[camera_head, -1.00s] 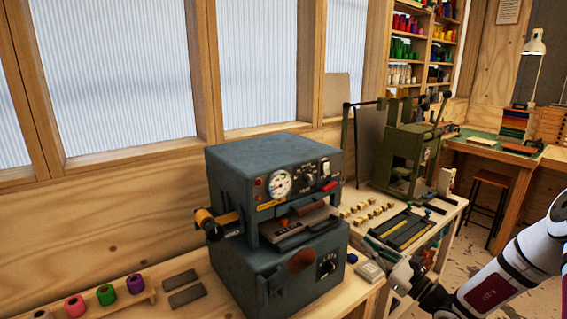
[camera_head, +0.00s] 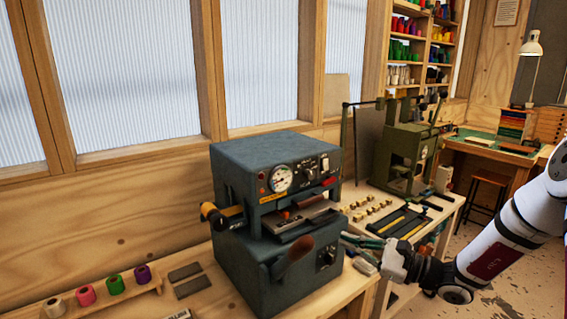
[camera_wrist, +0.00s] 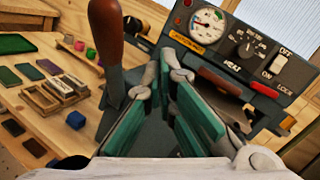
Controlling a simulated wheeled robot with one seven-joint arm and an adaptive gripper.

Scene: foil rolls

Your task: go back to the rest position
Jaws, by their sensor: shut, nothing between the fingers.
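My gripper (camera_head: 362,247) is at the right of the blue-grey foil press (camera_head: 268,172), in front of the bench with the green press. Its teal finger pads also show in the wrist view (camera_wrist: 163,92), with nothing held between them. The gripper is shut and empty. In the wrist view the press's gauge (camera_wrist: 207,24), dial and switches lie beyond the fingers. The press's brown lever handle (camera_wrist: 106,32) stands just left of them; the handle also shows in the head view (camera_head: 294,258). I cannot tell how close the fingers are to the press.
Foil rolls (camera_head: 115,284) stand on a wooden rack at the lower left. Dark blocks (camera_head: 186,271) lie beside it. A green press (camera_head: 405,157) and small brass pieces (camera_head: 372,208) are on the second bench. A stool (camera_head: 487,190) and lamp (camera_head: 531,48) are farther back. Floor shows at the lower right.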

